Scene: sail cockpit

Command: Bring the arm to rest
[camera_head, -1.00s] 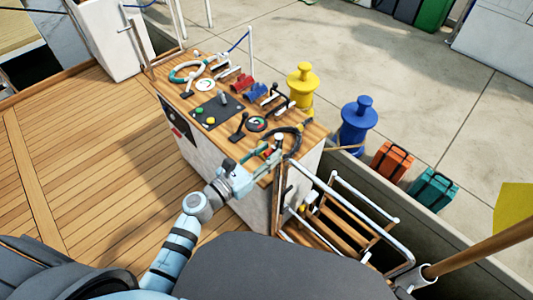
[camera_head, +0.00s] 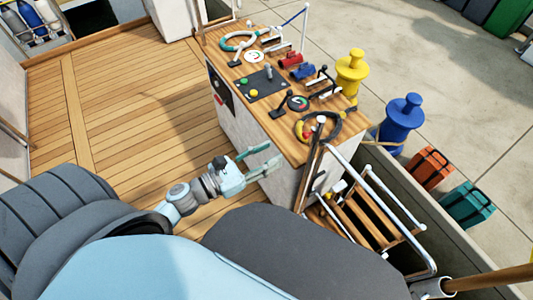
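My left gripper (camera_head: 262,160) is beside the near left side of the cockpit console (camera_head: 289,144), over the wooden deck. Its two fingers are spread apart, with nothing between them. My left arm (camera_head: 185,197) reaches in from the lower left, bent close to my body. The console top carries a black panel (camera_head: 262,88) with green and yellow buttons, several levers, a teal and white ring (camera_head: 239,41) and a dark ring (camera_head: 318,127) at the near end. My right gripper is not in view.
A wooden ladder with white rails (camera_head: 365,215) stands right of the console. A yellow bollard (camera_head: 351,72), a blue bollard (camera_head: 401,122), an orange case (camera_head: 427,168) and a teal case (camera_head: 467,204) are on the quay. The deck (camera_head: 120,100) at left is clear.

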